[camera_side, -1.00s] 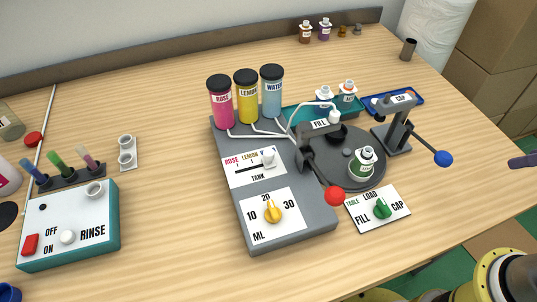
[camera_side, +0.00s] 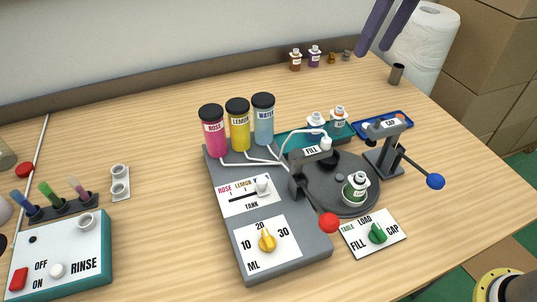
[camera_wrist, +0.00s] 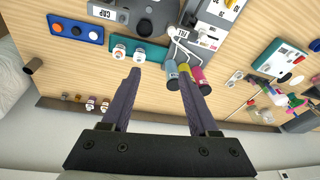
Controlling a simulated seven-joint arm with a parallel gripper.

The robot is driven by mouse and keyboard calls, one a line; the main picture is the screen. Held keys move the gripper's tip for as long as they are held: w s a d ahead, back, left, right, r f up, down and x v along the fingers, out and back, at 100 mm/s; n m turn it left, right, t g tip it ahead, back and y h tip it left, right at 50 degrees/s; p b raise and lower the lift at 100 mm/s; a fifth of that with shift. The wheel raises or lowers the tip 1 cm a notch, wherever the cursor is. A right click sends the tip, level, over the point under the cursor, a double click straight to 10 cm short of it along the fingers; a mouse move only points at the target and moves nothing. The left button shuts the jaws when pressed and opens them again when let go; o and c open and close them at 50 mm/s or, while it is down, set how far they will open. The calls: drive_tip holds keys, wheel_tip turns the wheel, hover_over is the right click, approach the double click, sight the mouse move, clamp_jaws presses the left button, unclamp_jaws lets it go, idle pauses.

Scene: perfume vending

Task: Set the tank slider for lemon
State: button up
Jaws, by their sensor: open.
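The tank slider (camera_side: 263,187) is a white knob in a dark slot on the white TANK panel (camera_side: 234,203). The panel's labels read ROSE, LEMON and a partly hidden W. The knob stands at the right end of the slot, by the W, to the right of LEMON. Behind it stand the rose, lemon (camera_side: 240,131) and water tanks with black lids. My gripper (camera_side: 374,48) is open and empty, high at the upper right, well away from the slider. Its two dark purple fingers also show in the wrist view (camera_wrist: 160,70). I cannot make out the slider there.
The red-knobbed fill lever (camera_side: 329,222) stands just right of the slider panel. A yellow ML dial (camera_side: 267,240) lies in front. The turntable (camera_side: 330,185) holds a green bottle, with the cap press (camera_side: 385,150) beyond. The rinse box (camera_side: 65,255) is at left.

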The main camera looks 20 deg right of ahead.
drive_tip(key=w+a+f+n+g, duration=0.2)
drive_tip(key=w+a+f, duration=0.2)
drive_tip(key=a+f, duration=0.5)
drive_tip(key=n+h, duration=0.1)
approach(262, 180)
drive_tip(key=shift+g, duration=0.3)
wheel_tip(262, 180, down, 9)
drive_tip(key=shift+w+a+r, duration=0.1)
drive_tip(key=shift+w, duration=0.05)
clamp_jaws()
idle(0.6)
